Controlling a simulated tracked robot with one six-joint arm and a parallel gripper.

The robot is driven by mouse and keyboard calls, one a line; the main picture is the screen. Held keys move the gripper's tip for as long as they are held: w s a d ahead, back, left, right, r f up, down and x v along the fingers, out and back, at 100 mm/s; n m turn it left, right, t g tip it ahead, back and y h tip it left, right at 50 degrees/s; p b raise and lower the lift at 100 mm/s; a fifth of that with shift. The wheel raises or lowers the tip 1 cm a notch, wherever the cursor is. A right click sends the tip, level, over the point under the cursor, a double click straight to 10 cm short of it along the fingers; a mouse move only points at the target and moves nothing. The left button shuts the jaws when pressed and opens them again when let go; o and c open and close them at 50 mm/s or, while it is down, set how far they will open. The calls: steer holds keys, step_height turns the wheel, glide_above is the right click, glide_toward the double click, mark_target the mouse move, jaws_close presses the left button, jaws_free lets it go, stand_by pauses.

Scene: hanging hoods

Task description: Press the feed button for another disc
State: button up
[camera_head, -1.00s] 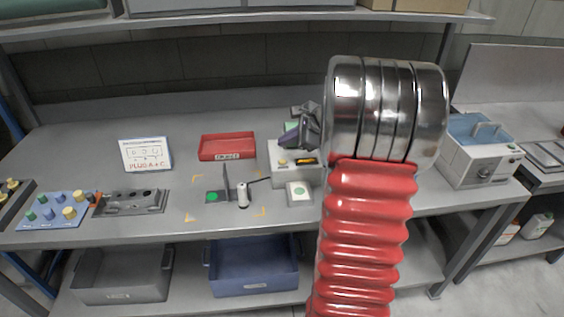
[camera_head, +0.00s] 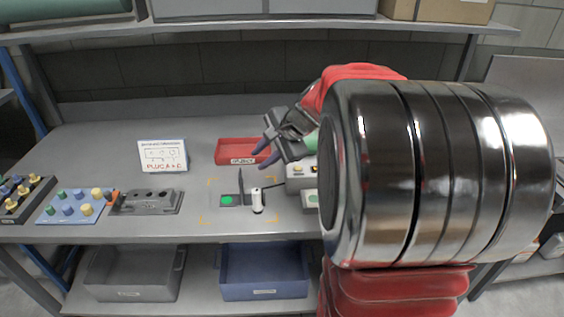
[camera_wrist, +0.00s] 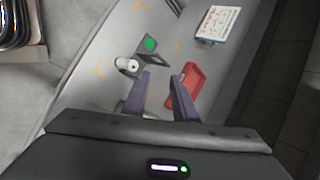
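My gripper (camera_head: 262,156) is open and empty above the bench, near the red tray, with its purple fingers pointing left. In the wrist view the two fingers (camera_wrist: 162,80) stand apart with nothing between them. A pale dispenser machine (camera_head: 297,184) stands under my wrist, mostly hidden by my arm. A small white box (camera_head: 309,196) in front of it shows only its left part; its green button top is largely covered. A green disc (camera_head: 227,199) lies on a dark plate left of a white cylinder (camera_head: 257,203); the disc also shows in the wrist view (camera_wrist: 150,44).
The red tray (camera_head: 230,157) lies behind the plate. A sign card (camera_head: 162,156), a grey fixture (camera_head: 150,202) and a blue peg board (camera_head: 72,210) stand left. Grey and blue bins (camera_head: 262,270) sit below. Bench between card and tray is clear.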

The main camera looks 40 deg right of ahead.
steer(key=s+a+n+g+h, duration=0.1)
steer(key=s+a+n+h, duration=0.1)
steer(key=s+a+n, duration=1.6)
steer(key=s+a, duration=0.3)
steer(key=shift+s+a+r+n+g, duration=0.15)
steer(key=shift+a+r+n+g, duration=0.15)
steer(key=shift+a+g, duration=0.1)
